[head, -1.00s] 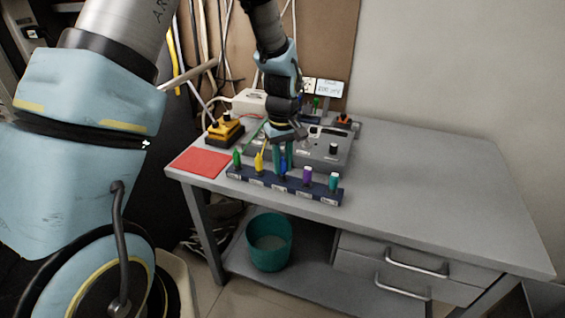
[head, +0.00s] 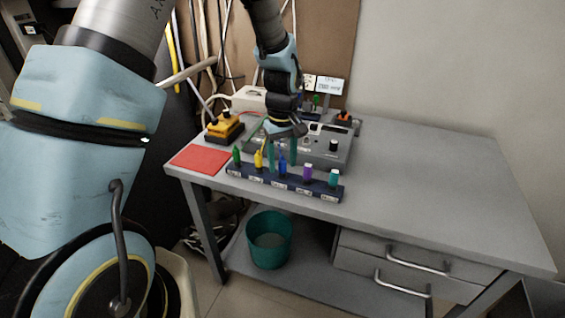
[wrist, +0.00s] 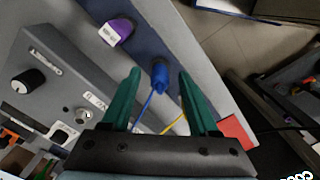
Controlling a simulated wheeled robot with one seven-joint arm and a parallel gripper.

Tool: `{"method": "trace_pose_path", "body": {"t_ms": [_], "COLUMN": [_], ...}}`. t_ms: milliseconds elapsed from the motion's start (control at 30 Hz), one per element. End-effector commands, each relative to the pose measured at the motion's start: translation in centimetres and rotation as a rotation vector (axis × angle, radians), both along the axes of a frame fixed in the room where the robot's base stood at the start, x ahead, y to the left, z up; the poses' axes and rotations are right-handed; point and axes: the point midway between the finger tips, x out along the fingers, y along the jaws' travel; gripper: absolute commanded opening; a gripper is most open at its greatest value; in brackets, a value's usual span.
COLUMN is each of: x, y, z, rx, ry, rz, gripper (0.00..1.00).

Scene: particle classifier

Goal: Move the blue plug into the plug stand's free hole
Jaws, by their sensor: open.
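A dark blue rack (head: 250,176) with white labels stands along the front edge of the bench and bears several coloured plugs. The blue plug (head: 282,170) stands upright at its middle, between the yellow and purple plugs. In the wrist view the blue plug (wrist: 160,72) shows between my fingertips, with a blue cord trailing from it. My gripper (head: 282,168) is open, its green fingers on either side of the blue plug and seemingly apart from it. It also shows in the wrist view (wrist: 160,77). I cannot make out a free hole.
A grey control box (head: 330,150) stands close behind. A red mat (head: 200,159) lies to the left. The bench's right side (head: 430,170) is clear.

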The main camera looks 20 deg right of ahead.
Motion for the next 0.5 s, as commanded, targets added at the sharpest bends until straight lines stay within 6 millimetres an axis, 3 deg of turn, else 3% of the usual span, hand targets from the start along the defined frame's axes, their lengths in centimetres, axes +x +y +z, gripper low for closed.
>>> {"method": "trace_pose_path", "body": {"t_ms": [500], "x": [0.1], "y": [-0.1], "z": [8.9], "rx": [-0.003], "ry": [-0.003], "rz": [0.001], "gripper": [0.60]}}
